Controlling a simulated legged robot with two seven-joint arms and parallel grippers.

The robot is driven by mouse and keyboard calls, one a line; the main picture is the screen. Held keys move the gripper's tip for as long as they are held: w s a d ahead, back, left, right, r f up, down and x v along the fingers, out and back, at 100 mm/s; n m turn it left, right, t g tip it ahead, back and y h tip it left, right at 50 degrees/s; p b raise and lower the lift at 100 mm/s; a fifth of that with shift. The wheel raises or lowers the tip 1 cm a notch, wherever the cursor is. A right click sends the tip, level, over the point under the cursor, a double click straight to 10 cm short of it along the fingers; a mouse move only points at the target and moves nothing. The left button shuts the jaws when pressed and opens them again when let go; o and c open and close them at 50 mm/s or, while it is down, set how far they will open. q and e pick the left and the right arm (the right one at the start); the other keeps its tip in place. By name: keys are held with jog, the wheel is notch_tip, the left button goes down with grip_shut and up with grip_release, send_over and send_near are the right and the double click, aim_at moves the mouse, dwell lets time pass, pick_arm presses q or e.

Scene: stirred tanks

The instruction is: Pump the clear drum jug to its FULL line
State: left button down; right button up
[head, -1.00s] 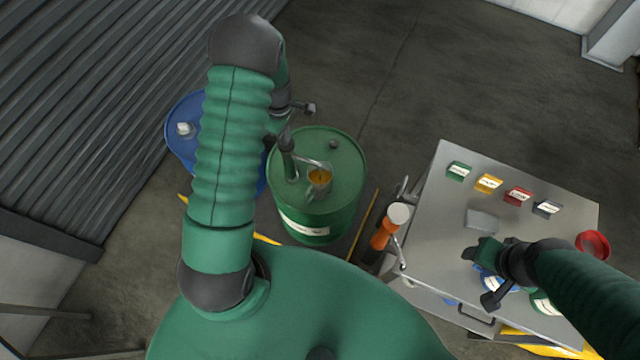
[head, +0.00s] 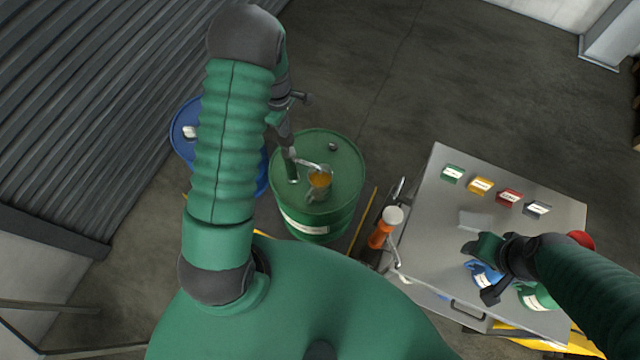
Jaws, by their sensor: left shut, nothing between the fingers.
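The clear jug (head: 318,188) stands on top of the green drum (head: 335,208) and holds amber liquid. Its FULL line and exact level are too small to read. A pump (head: 292,172) rises from the drum top, and its grey spout (head: 314,166) reaches over the jug. My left gripper (head: 286,140) is shut at the top of the pump, with nothing visible between the fingers. My arm partly hides this spot, so I cannot tell if they touch. My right gripper (head: 474,248) is over the grey cart top, and its finger opening is unclear.
A blue drum (head: 186,133) stands behind my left arm. The grey cart (head: 440,205) carries several small coloured labelled blocks, a blue container (head: 484,274) and a green one (head: 536,297). An orange, white-topped object (head: 382,232) is at its left side. Floor beyond is clear.

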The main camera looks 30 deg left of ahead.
pick_arm(q)
jog(key=shift+f, duration=0.25)
dwell(0.3)
jog(key=shift+f+b, duration=1.15)
jog(key=shift+f, duration=0.25)
jog(key=shift+r+p, duration=1.35)
jog(key=shift+r, duration=0.35)
jog(key=shift+w, duration=0.1)
notch_tip(320, 180, up, 5)
jog(key=p, duration=0.4)
